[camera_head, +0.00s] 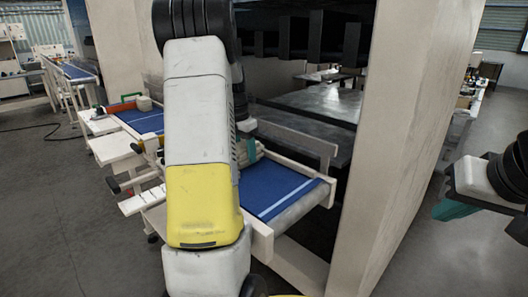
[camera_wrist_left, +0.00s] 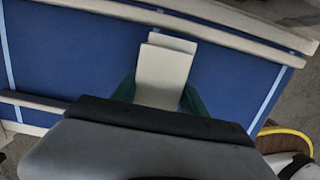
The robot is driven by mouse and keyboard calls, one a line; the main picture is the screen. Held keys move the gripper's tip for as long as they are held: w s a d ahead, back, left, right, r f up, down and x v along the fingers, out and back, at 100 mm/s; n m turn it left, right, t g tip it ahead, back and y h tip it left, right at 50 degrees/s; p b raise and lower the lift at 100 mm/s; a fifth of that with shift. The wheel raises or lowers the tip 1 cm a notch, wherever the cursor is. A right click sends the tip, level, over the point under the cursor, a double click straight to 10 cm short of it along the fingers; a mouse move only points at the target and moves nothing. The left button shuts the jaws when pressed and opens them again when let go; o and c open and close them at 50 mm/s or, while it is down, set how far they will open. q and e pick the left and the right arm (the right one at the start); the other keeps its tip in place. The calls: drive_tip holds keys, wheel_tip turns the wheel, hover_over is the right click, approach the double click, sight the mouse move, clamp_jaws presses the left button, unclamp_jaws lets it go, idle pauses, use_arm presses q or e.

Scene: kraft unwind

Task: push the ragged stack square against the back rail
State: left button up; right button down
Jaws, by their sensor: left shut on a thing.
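In the left wrist view the stack (camera_wrist_left: 165,74) is a pale cream block of flat pieces on the blue belt. Its far piece (camera_wrist_left: 173,42) sits offset to the right of the nearer one, so the edges are uneven. The teal fingers of my left gripper (camera_wrist_left: 160,92) are shut on the stack's two sides. The pale back rail (camera_wrist_left: 225,35) runs beyond the stack's far end, with a narrow strip of belt seeming to show between. In the head view my left gripper (camera_head: 248,148) is partly hidden by my arm. My right gripper (camera_head: 458,208) is at the right edge, away from the belt, its opening unclear.
The blue conveyor belt (camera_head: 275,188) has a light stripe and pale side rails. The back rail also shows in the head view (camera_head: 300,138). A large beige machine post (camera_head: 395,150) stands right of the belt. A red and green item (camera_head: 122,106) lies farther up the line.

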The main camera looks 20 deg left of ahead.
use_arm(q)
drive_tip(key=shift+w+d+r, duration=0.1)
drive_tip(key=shift+w+d, duration=0.1)
drive_tip(key=shift+w, duration=0.35)
drive_tip(key=shift+w+d, duration=0.2)
drive_tip(key=shift+w, duration=0.3)
idle(1.5)
drive_tip(key=shift+s+a, duration=0.1)
drive_tip(key=shift+s, duration=0.15)
idle(0.5)
drive_tip(key=o, duration=1.5)
drive_tip(key=shift+c, duration=0.2)
drive_tip(key=shift+f, duration=0.2)
drive_tip(key=r, duration=0.5)
drive_tip(key=s+r, duration=0.1)
drive_tip(key=r, duration=0.2)
drive_tip(key=shift+s+a, duration=0.1)
drive_tip(key=shift+a, duration=0.1)
drive_tip(key=s+d+r+m+t+h, duration=0.1)
drive_tip(key=s+d+r+m+t, duration=0.15)
drive_tip(key=s+d+m, duration=0.75)
drive_tip(key=s+d+r+m+t, duration=0.1)
drive_tip(key=s+d+r+m, duration=0.3)
drive_tip(key=s+d+m, duration=0.6)
drive_tip(key=s+d+f+m+t, duration=0.1)
drive_tip(key=s+f+m, duration=0.2)
drive_tip(key=m, duration=0.9)
drive_tip(key=s, duration=0.3)
drive_tip(key=shift+d+f, duration=0.2)
